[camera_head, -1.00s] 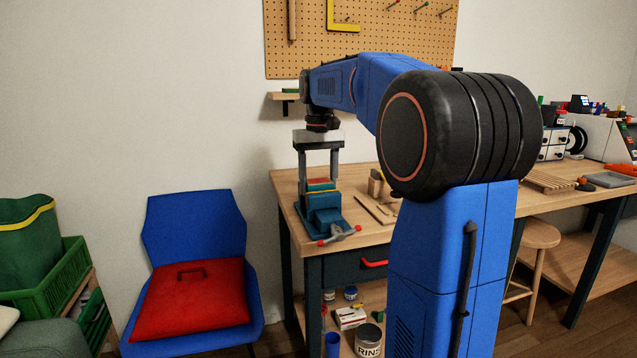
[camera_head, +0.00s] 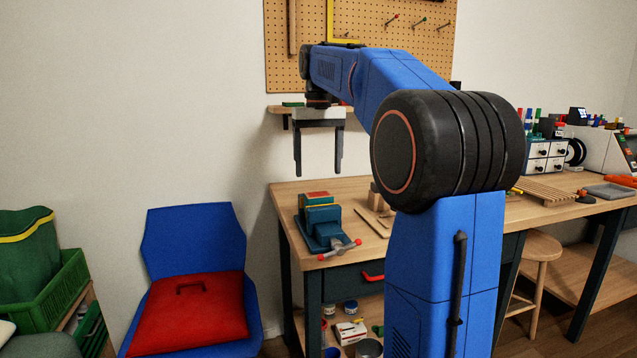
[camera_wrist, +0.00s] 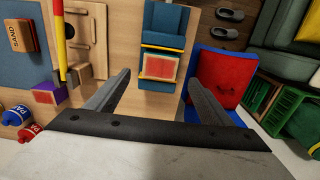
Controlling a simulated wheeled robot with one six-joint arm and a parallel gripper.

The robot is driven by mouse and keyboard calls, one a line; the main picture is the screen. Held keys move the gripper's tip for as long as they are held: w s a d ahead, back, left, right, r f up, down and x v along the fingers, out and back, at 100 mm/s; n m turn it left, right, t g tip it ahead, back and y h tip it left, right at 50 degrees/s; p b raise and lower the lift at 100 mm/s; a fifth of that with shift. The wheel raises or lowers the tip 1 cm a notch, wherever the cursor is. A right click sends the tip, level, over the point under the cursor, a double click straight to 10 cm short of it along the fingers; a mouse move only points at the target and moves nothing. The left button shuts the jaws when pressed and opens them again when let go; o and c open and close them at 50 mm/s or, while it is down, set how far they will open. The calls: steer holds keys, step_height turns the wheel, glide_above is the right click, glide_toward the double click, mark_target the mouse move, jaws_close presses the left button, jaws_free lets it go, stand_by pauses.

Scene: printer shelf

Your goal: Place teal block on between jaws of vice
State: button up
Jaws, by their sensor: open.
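The teal vice (camera_head: 322,222) stands at the left front corner of the workbench, its grey handle with red ends toward the front. In the wrist view the vice (camera_wrist: 164,19) is at the top middle. A block with a red top (camera_head: 317,195) sits at its jaws, with a yellow strip beside it; in the wrist view the red-topped block (camera_wrist: 160,67) shows pale edges. I cannot tell whether this is the teal block; no other separate teal block is clear. My gripper (camera_head: 318,171) is open and empty, pointing down above the vice and block, apart from both.
The workbench (camera_head: 290,190) carries wooden pieces (camera_head: 378,198) to the right of the vice. A small wall shelf (camera_head: 275,111) is behind my gripper. A blue chair with a red cushion (camera_head: 190,310) stands left of the bench. The air around the gripper is free.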

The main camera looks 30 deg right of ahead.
steer(key=shift+r, duration=1.55)
